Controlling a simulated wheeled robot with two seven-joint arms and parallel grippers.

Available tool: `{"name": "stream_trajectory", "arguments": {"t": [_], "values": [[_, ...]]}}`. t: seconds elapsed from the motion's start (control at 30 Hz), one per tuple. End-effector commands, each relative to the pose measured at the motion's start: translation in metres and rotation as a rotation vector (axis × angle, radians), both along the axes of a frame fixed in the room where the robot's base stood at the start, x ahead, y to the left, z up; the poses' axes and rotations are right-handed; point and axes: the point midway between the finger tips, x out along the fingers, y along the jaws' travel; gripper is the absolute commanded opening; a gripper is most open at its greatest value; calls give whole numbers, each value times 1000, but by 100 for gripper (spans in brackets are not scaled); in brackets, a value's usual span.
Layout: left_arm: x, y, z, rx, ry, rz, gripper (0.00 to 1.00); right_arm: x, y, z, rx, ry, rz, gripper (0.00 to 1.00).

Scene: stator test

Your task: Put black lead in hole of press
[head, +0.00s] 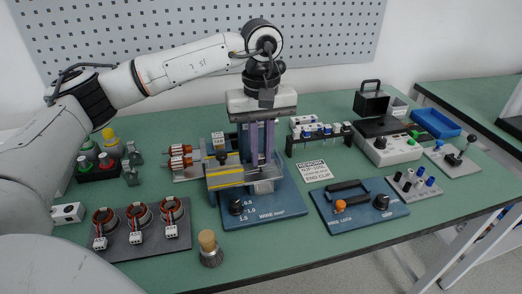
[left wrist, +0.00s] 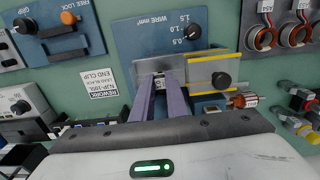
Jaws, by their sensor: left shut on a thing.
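The press has a blue base (head: 285,204) marked "WIRE mm", with a dial and a metal block (head: 224,180) edged in yellow and black. In the left wrist view its base (left wrist: 150,38) is upside down. My left gripper (head: 263,166) points straight down over the press, its purple fingers beside the block. In the left wrist view the fingertips (left wrist: 160,82) reach into the block's metal middle part. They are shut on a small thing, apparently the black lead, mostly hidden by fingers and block. I cannot tell whether it is in the hole. My right gripper is not in view.
Behind and right of the press stands a black rack (head: 320,140) with blue and white pieces. A blue panel (head: 365,212) with a black handle lies to the right. A stator plate (head: 150,238) and a small brush-like item (head: 208,250) are at the front left.

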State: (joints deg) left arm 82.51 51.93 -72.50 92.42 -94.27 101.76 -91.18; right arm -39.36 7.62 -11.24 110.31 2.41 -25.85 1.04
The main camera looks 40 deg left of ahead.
Motion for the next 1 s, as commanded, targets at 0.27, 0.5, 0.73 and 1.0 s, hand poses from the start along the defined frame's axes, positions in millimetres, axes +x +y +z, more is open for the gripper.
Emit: {"name": "stream_trajectory", "arguments": {"t": [0.27,0.5,0.73,1.0], "values": [[0,0,-9,0,0,0,0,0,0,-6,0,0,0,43],[0,0,-18,0,-1,0,0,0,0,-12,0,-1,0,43],[0,0,-19,0,-1,0,0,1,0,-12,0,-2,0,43],[0,0,-19,0,0,0,35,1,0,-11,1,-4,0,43]]}}
